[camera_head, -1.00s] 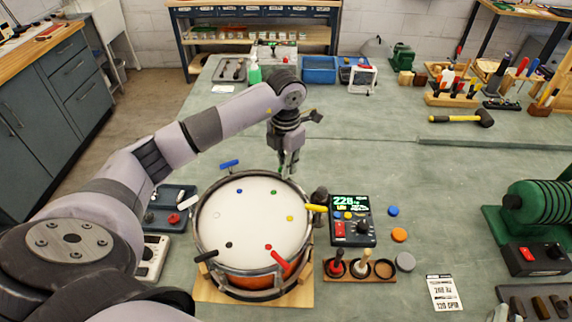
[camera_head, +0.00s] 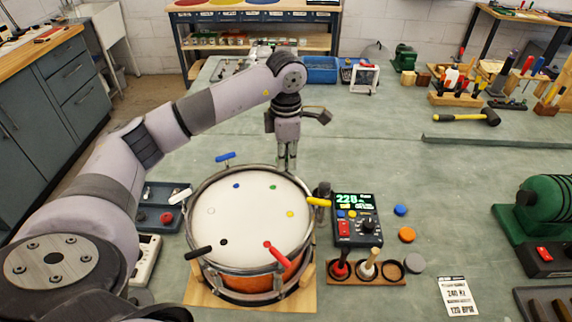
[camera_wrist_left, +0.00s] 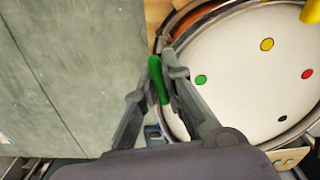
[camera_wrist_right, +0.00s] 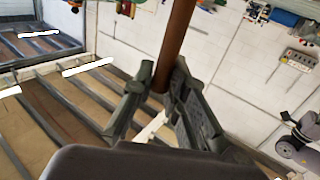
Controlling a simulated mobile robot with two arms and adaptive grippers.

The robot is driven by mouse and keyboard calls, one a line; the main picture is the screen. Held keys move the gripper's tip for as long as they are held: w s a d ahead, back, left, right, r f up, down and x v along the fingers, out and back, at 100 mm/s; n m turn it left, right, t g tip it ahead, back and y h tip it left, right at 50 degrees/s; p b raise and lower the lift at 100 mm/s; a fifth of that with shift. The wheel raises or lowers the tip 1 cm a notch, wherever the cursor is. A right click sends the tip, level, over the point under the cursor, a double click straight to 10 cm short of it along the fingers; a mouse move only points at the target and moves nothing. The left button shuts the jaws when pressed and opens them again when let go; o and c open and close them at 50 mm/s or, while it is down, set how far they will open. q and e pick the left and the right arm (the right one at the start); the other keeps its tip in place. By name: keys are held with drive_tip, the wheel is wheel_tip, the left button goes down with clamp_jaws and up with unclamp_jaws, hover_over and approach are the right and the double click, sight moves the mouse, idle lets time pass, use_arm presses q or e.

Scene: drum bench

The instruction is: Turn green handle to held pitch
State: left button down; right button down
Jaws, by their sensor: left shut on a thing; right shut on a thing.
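The drum (camera_head: 250,252) stands on a wooden base, its white head marked with coloured dots and handles around its rim. The green handle (camera_wrist_left: 155,70) shows in the left wrist view beside the rim, near the green dot. My left gripper (camera_head: 287,166) is shut on it at the drum's far edge; in the head view the gripper hides it. The pitch meter (camera_head: 355,215) right of the drum shows green digits that look like 228. My right gripper (camera_wrist_right: 163,85) is shut on a brown rod (camera_wrist_right: 177,40); it is outside the head view.
Yellow (camera_head: 318,202), red (camera_head: 277,255), black (camera_head: 198,253), white (camera_head: 180,197) and blue (camera_head: 225,157) handles ring the drum. A wooden holder (camera_head: 352,280), loose discs and a printed card (camera_head: 457,297) lie to the right. The bench beyond the drum is largely clear.

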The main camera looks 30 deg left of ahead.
use_arm(q)
drive_tip(key=shift+m+b, duration=0.7)
drive_tip(key=shift+m, duration=0.6)
use_arm(e)
drive_tip(key=shift+f, duration=1)
use_arm(q)
drive_tip(key=c, duration=1.7)
unclamp_jaws()
wheel_tip(320, 180, up, 12)
drive_tip(key=shift+f, duration=0.1)
